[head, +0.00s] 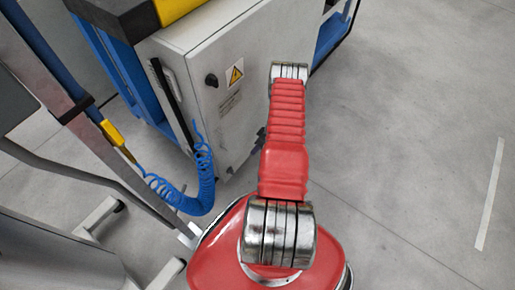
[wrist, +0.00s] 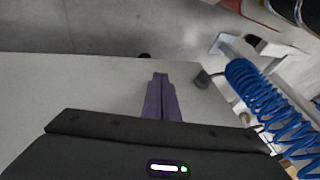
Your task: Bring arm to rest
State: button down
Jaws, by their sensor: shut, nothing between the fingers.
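My gripper (wrist: 159,82) shows in the wrist view with its two dark purple fingers together and nothing between them. It is in front of a pale grey surface that looks like the cabinet side. No copper tube shows in either view.
A blue coiled hose (head: 203,180) hangs left of my arm, and it shows close on the right in the wrist view (wrist: 262,95). The cabinet has a black knob (head: 211,80) and a yellow warning sign (head: 235,74). Grey floor (head: 420,150) on the right is clear.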

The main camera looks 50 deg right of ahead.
jog(key=shift+s+d+r, duration=0.3)
jog(key=shift+d+r, duration=0.15)
jog(key=shift+d, duration=0.2)
